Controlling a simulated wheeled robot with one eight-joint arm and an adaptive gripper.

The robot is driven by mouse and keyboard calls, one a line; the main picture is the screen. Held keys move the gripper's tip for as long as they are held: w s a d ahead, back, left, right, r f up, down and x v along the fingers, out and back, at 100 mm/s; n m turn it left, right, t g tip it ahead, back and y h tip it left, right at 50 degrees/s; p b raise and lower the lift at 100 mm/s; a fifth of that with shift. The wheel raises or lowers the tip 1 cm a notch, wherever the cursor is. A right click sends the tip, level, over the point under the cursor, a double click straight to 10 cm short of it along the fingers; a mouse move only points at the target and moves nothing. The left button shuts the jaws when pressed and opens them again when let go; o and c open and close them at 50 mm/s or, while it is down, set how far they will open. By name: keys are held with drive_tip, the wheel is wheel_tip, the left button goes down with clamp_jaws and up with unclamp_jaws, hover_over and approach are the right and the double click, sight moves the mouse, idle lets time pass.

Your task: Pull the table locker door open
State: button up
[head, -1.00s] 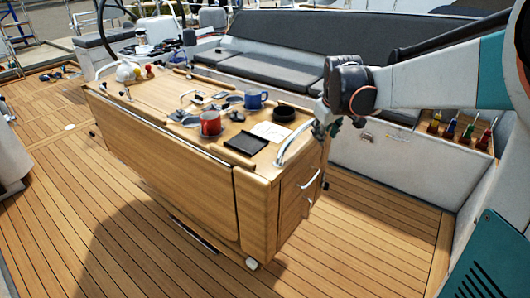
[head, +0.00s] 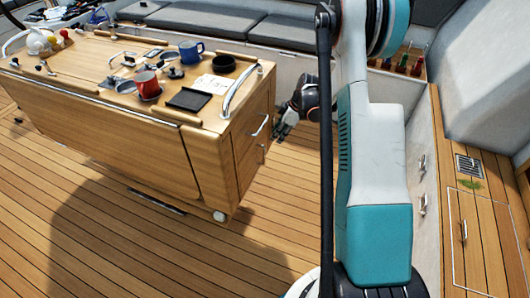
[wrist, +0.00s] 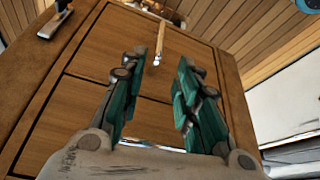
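The table locker is in the right end of the wooden table (head: 110,120). The head view shows its wooden front (head: 246,148) with a silver handle (head: 260,125) high up and a smaller handle lower down. The panels look closed. The wrist view shows the panelled front (wrist: 80,105), an upright bar handle (wrist: 160,42) beyond the fingers, and a silver handle (wrist: 150,147) partly hidden below them. My gripper (head: 281,132) is just right of this end in the head view. In the wrist view my gripper (wrist: 158,95) is open, with nothing between its green fingers.
Mugs, a dark tray (head: 188,99) and a bowl (head: 223,63) stand on the tabletop. A curved metal rail (head: 240,88) rises at its right end. A cushioned bench (head: 230,25) lies behind. The teak deck (head: 270,210) right of the table is clear.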

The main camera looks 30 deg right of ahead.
drive_tip(key=b, duration=0.5)
approach(258, 158)
drive_tip(key=f, duration=0.1)
drive_tip(key=s+a+f, duration=0.1)
drive_tip(key=shift+s+f, duration=0.2)
drive_tip(key=shift+f, duration=0.2)
clamp_jaws()
